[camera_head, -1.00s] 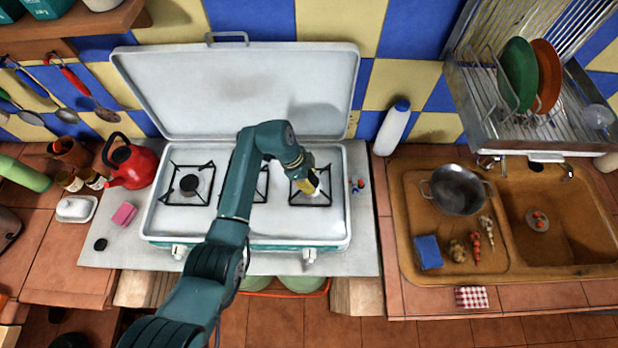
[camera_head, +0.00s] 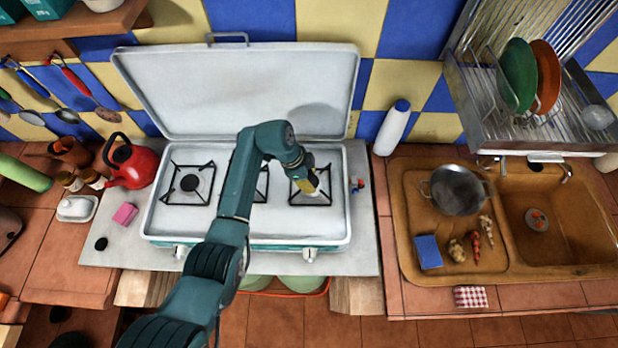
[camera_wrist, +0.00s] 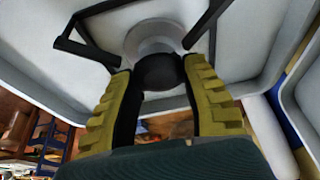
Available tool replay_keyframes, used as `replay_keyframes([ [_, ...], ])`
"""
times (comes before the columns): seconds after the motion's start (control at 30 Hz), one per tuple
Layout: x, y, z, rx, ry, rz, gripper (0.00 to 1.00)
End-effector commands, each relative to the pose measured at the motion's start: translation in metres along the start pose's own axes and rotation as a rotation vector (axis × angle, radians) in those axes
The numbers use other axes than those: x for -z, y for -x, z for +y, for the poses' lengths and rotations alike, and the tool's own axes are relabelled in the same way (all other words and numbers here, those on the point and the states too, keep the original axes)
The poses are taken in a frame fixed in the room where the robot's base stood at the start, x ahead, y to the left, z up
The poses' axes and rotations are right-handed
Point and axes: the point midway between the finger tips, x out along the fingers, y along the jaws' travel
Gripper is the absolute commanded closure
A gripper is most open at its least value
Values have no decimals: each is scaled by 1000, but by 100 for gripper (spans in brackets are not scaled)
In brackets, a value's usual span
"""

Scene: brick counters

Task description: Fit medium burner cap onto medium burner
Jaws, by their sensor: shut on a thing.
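My gripper (camera_head: 315,188) is low over the right burner of the white stove. In the wrist view its yellow fingers (camera_wrist: 160,75) are shut on a dark round burner cap (camera_wrist: 158,73). The cap is right beside or partly over the pale round burner (camera_wrist: 150,35), inside the black grate (camera_wrist: 85,48). I cannot tell whether the cap touches the burner. In the head view the cap is hidden by the gripper. The left burner (camera_head: 189,183) bears a black cap. The middle burner is mostly hidden behind my arm.
The stove's raised lid (camera_head: 235,90) stands behind the burners. A red kettle (camera_head: 130,165), a pink sponge (camera_head: 124,214) and a small black disc (camera_head: 100,244) are left of the stove. A white bottle (camera_head: 391,128) stands to the right.

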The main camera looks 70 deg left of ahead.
Motion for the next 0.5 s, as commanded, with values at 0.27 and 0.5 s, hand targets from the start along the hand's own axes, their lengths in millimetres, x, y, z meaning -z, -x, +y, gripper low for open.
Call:
replay_keyframes([
  [0.27, 0, 0, 0, 1, 0, 0, 90],
  [0.5, -2, -4, 0, 0, 0, 0, 90],
])
